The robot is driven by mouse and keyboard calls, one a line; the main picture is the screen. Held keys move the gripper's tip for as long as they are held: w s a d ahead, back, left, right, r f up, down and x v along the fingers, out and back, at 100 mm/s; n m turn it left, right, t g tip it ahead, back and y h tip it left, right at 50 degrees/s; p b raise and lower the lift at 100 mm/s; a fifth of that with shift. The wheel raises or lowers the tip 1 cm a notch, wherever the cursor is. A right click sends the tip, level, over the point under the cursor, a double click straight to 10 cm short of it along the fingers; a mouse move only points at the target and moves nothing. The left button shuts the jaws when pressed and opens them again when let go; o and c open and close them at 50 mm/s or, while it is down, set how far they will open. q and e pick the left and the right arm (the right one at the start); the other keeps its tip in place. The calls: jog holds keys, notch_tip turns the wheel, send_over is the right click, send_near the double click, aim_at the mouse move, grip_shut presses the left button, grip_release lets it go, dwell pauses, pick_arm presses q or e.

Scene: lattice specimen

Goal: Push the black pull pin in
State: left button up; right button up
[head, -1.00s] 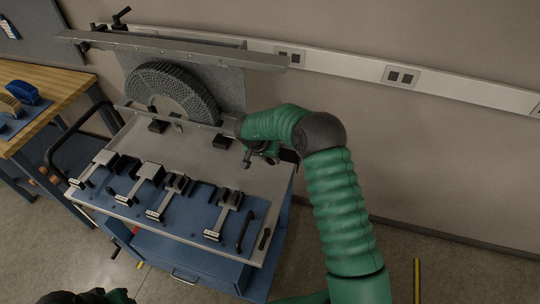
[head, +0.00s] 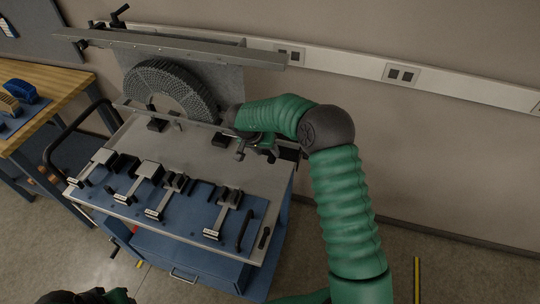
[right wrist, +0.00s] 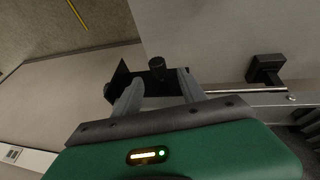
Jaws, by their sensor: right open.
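In the right wrist view a small round black knob, which looks like the pull pin (right wrist: 157,63), stands on a black bracket (right wrist: 121,80) at the plate's edge. My right gripper (right wrist: 157,84) is open, with one grey finger on each side of the knob's line. I cannot tell whether either finger touches the knob or bracket. In the head view my right gripper (head: 257,156) is over the cart's back right corner, and the pin is not clear there. My left gripper is not in view; only dark and green arm parts show at the bottom left.
The grey cart top (head: 205,158) carries a blue mat (head: 185,222) with several metal and black fixtures. A grey ribbed lattice arch (head: 172,88) stands behind, left of my right arm, under a long metal bar (head: 190,48). A wooden bench (head: 60,88) is at the left.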

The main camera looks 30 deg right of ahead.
jog(key=v, duration=1.2)
jog(key=shift+w, duration=0.1)
dwell(0.8)
